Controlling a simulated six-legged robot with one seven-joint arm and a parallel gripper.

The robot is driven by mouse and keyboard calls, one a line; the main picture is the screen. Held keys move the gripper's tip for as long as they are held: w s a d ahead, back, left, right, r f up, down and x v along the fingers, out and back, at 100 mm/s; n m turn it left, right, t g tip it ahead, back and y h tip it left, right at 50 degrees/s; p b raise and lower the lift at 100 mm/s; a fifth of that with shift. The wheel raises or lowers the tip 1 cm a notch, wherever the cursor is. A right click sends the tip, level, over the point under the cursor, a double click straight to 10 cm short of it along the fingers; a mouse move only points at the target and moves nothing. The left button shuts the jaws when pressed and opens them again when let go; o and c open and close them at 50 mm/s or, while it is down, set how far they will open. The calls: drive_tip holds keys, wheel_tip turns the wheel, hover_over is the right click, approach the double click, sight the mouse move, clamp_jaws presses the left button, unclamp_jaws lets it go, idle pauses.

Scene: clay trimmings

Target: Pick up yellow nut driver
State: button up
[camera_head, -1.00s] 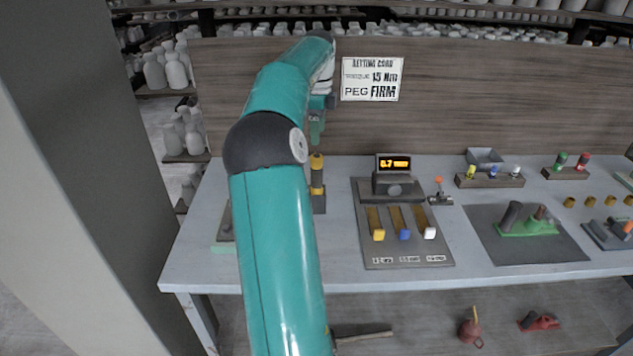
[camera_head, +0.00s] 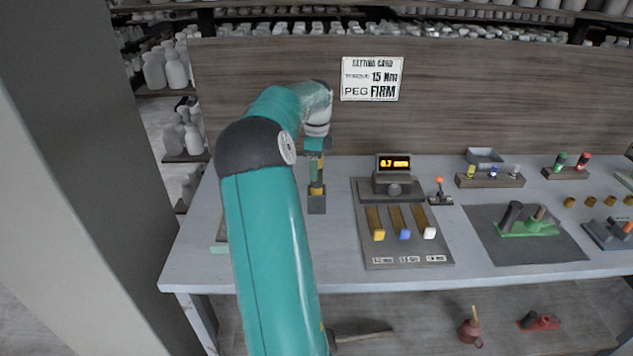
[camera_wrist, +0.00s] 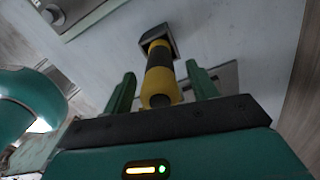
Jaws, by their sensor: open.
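The yellow nut driver (camera_head: 317,191), a handle banded yellow and black, stands in a dark block (camera_head: 317,205) on the bench's left part. In the wrist view the nut driver (camera_wrist: 160,76) lies between my two green fingers, its round end towards the camera and its far end at the dark block (camera_wrist: 158,40). My gripper (camera_wrist: 160,75) is open, with a gap visible on both sides of the handle. In the head view my gripper (camera_head: 316,172) is just above the driver and hides its top.
Right of it is a grey board (camera_head: 408,250) with yellow, blue and white-ended pieces and a lit display (camera_head: 394,163). A rack (camera_head: 490,181) and a green fixture (camera_head: 530,228) stand farther right. A wooden panel (camera_head: 480,100) rises behind the bench.

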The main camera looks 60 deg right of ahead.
drive_tip(key=shift+c, duration=0.5)
drive_tip(key=c, duration=1.1)
drive_tip(key=shift+o, duration=0.2)
drive_tip(key=shift+r, duration=0.15)
